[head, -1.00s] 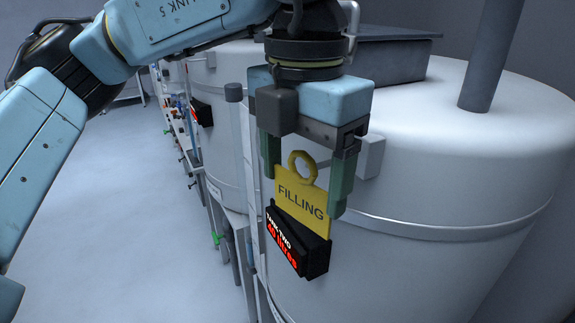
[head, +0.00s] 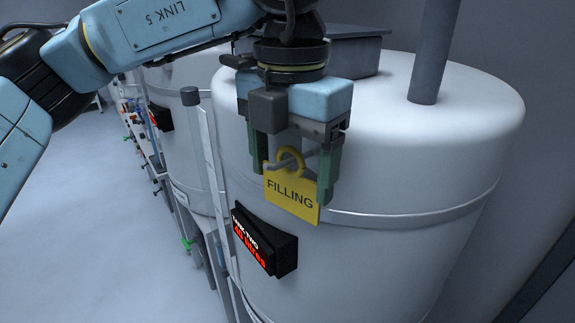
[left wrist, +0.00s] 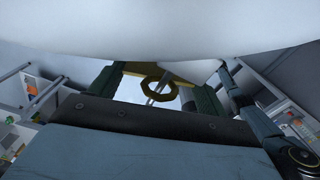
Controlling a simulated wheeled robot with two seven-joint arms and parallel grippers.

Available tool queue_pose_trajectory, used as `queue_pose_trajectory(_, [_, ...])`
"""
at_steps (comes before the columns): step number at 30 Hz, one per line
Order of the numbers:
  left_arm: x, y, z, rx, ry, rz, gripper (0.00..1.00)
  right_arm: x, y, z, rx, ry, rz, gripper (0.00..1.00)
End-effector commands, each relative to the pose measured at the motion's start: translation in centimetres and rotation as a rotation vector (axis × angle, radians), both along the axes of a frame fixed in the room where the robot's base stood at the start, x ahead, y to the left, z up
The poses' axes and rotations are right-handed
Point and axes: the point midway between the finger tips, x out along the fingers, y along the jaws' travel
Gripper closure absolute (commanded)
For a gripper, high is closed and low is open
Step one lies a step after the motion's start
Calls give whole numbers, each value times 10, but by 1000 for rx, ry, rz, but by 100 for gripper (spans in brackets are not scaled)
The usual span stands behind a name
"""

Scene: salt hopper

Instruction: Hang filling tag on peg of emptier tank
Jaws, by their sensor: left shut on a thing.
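The yellow FILLING tag (head: 291,198) hangs upright between the fingers of my left gripper (head: 292,186), which is shut on it. The tag's ring (head: 281,156) is at a grey peg (head: 306,156) on the front of the near tank (head: 400,170). The peg appears to run through the ring, and in the left wrist view a thin rod also crosses inside the ring (left wrist: 146,86). Whether the ring rests on the peg I cannot tell. My right gripper is not in view.
A second tank (head: 185,150) with a red-lit display (head: 160,117) stands behind to the left. A grey post (head: 208,150) and a pipe frame with green valves stand between. The floor at left is clear. A vertical pipe (head: 432,60) rises from the near tank's top.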

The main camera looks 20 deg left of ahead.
Motion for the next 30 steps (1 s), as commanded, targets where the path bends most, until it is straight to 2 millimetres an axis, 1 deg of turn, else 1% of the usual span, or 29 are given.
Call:
queue_pose_trajectory(14, [0, 0, 0, 0, 0, 0, 45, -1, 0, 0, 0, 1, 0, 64])
queue_pose_trajectory(15, [0, 0, 0, 0, 0, 0, 19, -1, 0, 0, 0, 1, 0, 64])
queue_pose_trajectory(19, [0, 0, 0, 0, 0, 0, 2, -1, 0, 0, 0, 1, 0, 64])
queue_pose_trajectory(20, [0, 0, 0, 0, 0, 0, 0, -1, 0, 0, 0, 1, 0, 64])
queue_pose_trajectory(26, [0, 0, 1, 1, 0, 0, 0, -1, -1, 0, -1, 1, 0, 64])
queue_pose_trajectory(30, [0, 0, 9, 0, -2, 1, 0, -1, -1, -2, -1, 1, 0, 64])
